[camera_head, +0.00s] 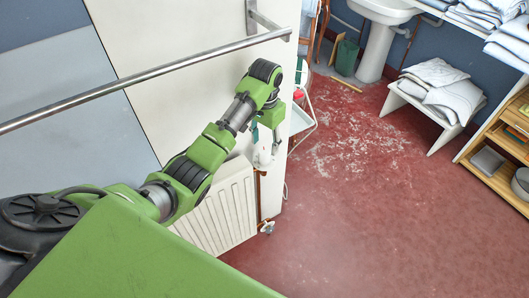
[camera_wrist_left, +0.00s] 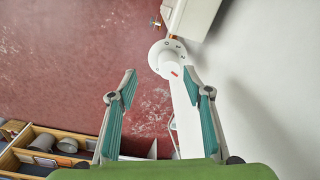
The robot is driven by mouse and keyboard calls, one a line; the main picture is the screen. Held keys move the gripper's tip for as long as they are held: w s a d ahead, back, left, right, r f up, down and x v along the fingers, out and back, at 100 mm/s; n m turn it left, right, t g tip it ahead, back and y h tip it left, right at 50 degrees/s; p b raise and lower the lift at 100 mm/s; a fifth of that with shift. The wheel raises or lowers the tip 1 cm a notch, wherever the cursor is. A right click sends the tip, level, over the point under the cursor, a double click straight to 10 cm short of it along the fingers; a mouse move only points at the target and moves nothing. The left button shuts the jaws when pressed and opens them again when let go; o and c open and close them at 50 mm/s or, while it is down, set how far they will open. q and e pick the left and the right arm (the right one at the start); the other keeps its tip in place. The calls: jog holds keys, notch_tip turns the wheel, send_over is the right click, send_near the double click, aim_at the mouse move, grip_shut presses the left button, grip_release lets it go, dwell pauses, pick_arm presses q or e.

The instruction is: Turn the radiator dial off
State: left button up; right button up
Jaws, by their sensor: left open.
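The white radiator dial (camera_wrist_left: 168,58) has small dark marks around its collar and a red mark on its knob. In the left wrist view it lies just beyond and between the fingertips of my left gripper (camera_wrist_left: 160,82). The teal-padded fingers are spread apart, and no contact with the dial shows. In the head view my left gripper (camera_head: 266,137) points down over the dial (camera_head: 262,158), which is partly hidden by the fingers. The white radiator (camera_head: 222,212) stands against the wall below. My right gripper is not in view.
A metal rail (camera_head: 160,74) runs along the wall above my left arm. A pipe valve (camera_head: 267,228) sits low beside the radiator. A white bench with folded linen (camera_head: 434,82) and a wooden shelf (camera_head: 495,150) stand to the right. The red floor between is clear.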

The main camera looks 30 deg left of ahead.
aim_at(264, 150)
pick_arm(q)
notch_tip(264, 150, up, 4)
jog(key=w+a, duration=0.2)
jog(key=f, duration=1.3)
jog(key=shift+w+d+f, duration=0.2)
jog(key=shift+w, duration=0.05)
jog(key=c, duration=1.1)
